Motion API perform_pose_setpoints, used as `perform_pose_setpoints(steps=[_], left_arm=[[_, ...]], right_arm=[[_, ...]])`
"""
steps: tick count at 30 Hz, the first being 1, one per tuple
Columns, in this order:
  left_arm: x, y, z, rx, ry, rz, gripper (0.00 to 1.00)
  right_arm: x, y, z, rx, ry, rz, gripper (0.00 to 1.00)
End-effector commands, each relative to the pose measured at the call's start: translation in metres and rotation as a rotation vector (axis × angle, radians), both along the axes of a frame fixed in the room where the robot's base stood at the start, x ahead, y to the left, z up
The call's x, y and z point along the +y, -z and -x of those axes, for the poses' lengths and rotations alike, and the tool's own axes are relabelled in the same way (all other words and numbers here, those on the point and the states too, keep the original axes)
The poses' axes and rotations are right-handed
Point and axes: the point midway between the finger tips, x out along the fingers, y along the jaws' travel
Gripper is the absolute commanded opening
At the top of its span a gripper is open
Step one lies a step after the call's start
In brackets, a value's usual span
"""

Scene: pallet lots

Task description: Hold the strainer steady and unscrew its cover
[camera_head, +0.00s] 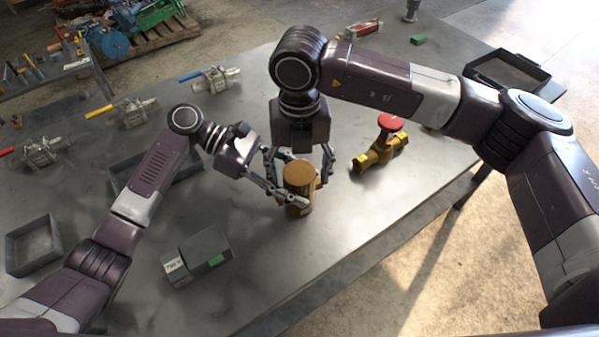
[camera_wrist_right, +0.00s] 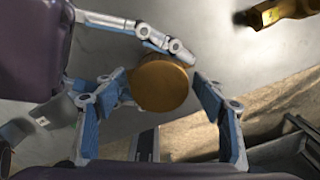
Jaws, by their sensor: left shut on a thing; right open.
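The brass strainer (camera_head: 299,205) stands on the grey metal table, with its round, flat cover (camera_head: 299,174) on top. The cover also shows from above in the right wrist view (camera_wrist_right: 159,84). My left gripper (camera_head: 287,200) is shut on the strainer's body from the left, below the cover. Its finger also shows at the top of the right wrist view (camera_wrist_right: 150,32). My right gripper (camera_head: 299,160) is open above the strainer, pointing down. Its fingers (camera_wrist_right: 162,92) stand on either side of the cover, and I cannot tell whether they touch it.
A brass valve with a red handwheel (camera_head: 376,146) stands right of the strainer. A grey box with a green label (camera_head: 197,257) lies in front left. Empty trays (camera_head: 34,245) and (camera_head: 508,72) and several lever valves (camera_head: 130,112) are around. The table's front right is clear.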

Motion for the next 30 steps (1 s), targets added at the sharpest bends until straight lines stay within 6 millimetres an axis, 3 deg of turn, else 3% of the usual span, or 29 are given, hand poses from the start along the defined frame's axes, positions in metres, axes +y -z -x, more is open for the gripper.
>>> perform_pose_setpoints(steps=[5, 14, 21, 22, 27, 30], left_arm=[[0.000, 0.001, 0.000, 0.001, 0.001, -0.002, 0.00], [0.000, 0.001, 0.000, 0.001, 0.001, -0.002, 0.00], [0.000, 0.001, 0.000, 0.001, 0.001, -0.002, 0.00], [0.000, 0.001, 0.000, 0.001, 0.001, -0.002, 0.50], [0.000, 0.001, 0.000, 0.001, 0.001, -0.001, 0.67], [0.000, 0.000, 0.000, 0.001, 0.000, -0.001, 0.67]], right_arm=[[0.000, -0.006, -0.001, -0.002, 0.001, -0.001, 0.64], [0.001, -0.043, 0.000, -0.002, 0.001, -0.001, 0.64], [0.000, -0.045, 0.000, 0.000, 0.001, 0.000, 0.64], [0.000, -0.045, 0.000, 0.000, 0.001, 0.000, 0.64], [0.000, -0.045, 0.000, 0.000, 0.001, 0.000, 0.64], [0.000, -0.045, 0.000, 0.000, 0.001, 0.000, 0.64]])
